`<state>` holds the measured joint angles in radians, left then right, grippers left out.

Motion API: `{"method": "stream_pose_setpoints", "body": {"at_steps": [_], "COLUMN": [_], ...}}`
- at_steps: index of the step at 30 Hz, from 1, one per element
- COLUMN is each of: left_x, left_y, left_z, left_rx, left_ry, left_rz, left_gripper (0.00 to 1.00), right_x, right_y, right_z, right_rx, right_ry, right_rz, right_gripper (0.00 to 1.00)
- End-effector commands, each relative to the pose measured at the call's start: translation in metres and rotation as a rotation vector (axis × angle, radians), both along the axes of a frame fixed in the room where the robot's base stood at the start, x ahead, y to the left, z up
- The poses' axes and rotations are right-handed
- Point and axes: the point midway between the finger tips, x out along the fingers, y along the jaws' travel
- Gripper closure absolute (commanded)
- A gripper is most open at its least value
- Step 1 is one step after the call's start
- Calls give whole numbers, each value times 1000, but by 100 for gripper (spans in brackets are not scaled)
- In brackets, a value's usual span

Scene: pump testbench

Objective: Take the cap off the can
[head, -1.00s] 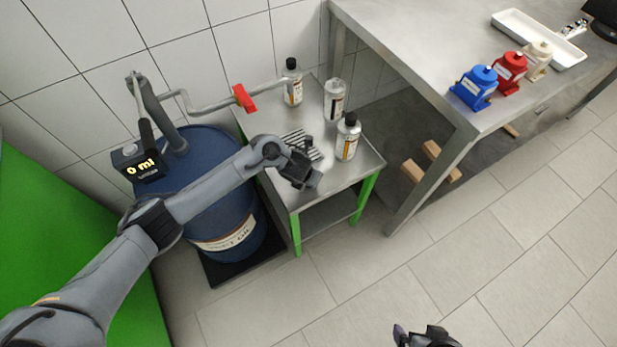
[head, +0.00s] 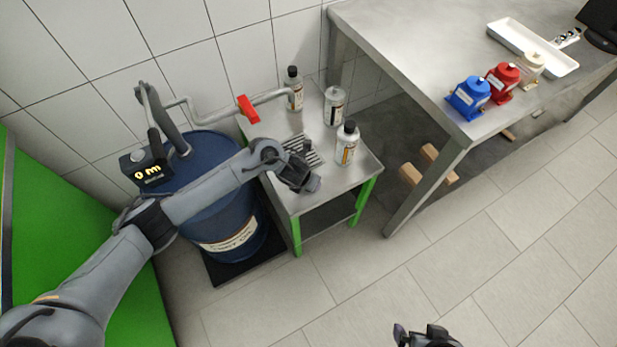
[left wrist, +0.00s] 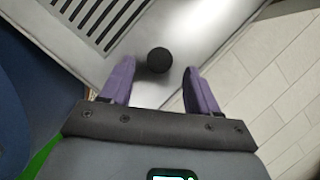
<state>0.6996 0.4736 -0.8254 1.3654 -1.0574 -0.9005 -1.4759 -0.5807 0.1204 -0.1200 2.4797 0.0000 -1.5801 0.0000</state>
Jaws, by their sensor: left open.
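Three cans stand on the small steel table: a rear can (head: 294,92) and a front can (head: 346,147), both with black caps, and a middle can (head: 333,108) with a pale top and no black cap visible. A round black cap (left wrist: 159,60) sits on the steel surface in the left wrist view, just ahead of and between my fingertips. The cap is hidden in the head view. My left gripper (head: 306,182) is open over the table's near part; its purple fingers (left wrist: 159,77) hold nothing. My right gripper (head: 420,333) is partly cut off at the bottom edge, away from the table.
A slotted grate (head: 300,146) is set in the small table (head: 340,181). A larger steel table (head: 400,53) with blue, red and beige pumps stands right. The floor in front is clear.

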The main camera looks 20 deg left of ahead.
Motion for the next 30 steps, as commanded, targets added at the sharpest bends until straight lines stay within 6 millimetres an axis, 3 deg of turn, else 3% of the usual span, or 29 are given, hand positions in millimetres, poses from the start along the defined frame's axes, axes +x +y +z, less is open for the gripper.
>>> {"method": "stream_pose_setpoints", "body": {"at_steps": [1, 12, 25, 30], "left_x": [-3, -23, -34, -47], "left_y": [1, 2, 1, -24], "left_z": [16, 61, 78, 76], "left_rx": [0, 1, -5, -90], "left_ry": [0, 1, 0, -14], "left_rz": [-1, -2, 3, 96], "left_gripper": [39, 39, 39, 39], "right_x": [0, 0, 0, 0], "right_y": [0, 0, 0, 0], "right_z": [17, 69, 90, 90], "right_rx": [0, 0, 0, 0], "right_ry": [0, -1, -1, -1], "right_rz": [0, 0, 0, 0], "right_gripper": [0, 0, 0, 0]}}
